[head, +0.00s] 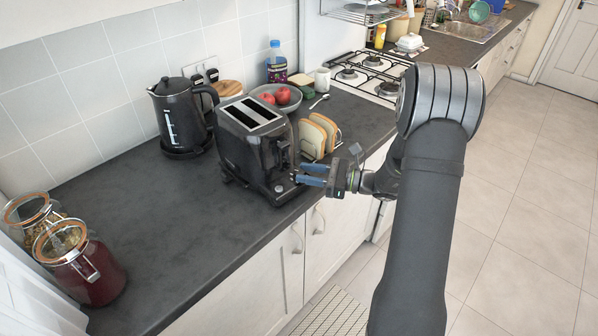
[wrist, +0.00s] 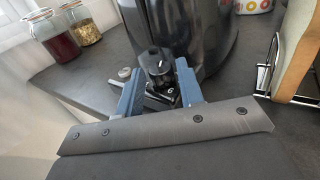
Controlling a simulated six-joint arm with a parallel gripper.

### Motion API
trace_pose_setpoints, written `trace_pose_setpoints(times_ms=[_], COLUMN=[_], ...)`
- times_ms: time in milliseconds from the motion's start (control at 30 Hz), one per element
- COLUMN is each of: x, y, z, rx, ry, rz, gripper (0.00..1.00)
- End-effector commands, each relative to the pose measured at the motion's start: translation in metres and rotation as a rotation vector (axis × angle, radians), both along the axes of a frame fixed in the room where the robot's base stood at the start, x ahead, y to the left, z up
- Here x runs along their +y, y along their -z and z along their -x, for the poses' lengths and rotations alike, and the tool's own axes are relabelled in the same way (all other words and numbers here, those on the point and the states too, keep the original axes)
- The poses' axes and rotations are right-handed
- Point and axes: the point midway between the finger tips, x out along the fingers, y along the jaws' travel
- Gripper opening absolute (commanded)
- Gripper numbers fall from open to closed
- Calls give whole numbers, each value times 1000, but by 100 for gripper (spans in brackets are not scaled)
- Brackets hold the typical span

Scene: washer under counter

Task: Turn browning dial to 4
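The black toaster (head: 240,165) stands on the counter, with its control end facing my gripper (head: 298,173). A small pale round knob (head: 278,188) shows low on that end in the head view. In the wrist view the toaster (wrist: 205,30) fills the upper middle. My gripper (wrist: 160,84) has its two blue fingers apart, on either side of a black knob-like part (wrist: 157,62). I cannot tell whether this part is the browning dial or the lever, or whether the fingers touch it. A small grey knob (wrist: 124,73) shows beside the left finger.
A wire rack with bread (head: 318,137) stands close to the right of the toaster. A kettle (head: 180,115) and a bowl of red fruit (head: 277,97) are behind it. Jars (head: 78,262) stand at the left. The counter's front edge (head: 235,262) is near; the counter between jars and toaster is clear.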

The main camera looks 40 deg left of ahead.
Motion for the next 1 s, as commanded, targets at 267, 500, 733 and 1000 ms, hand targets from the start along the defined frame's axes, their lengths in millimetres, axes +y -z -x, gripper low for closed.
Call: trace_pose_setpoints(times_ms=[267, 500, 733, 1000], x=[23, 24, 24, 24], y=[0, 0, 0, 0], z=[13, 13, 13, 13], rx=[0, 0, 0, 0], ry=[-1, 0, 0, 28], rz=[0, 0, 0, -1], gripper=[34, 34, 4, 4])
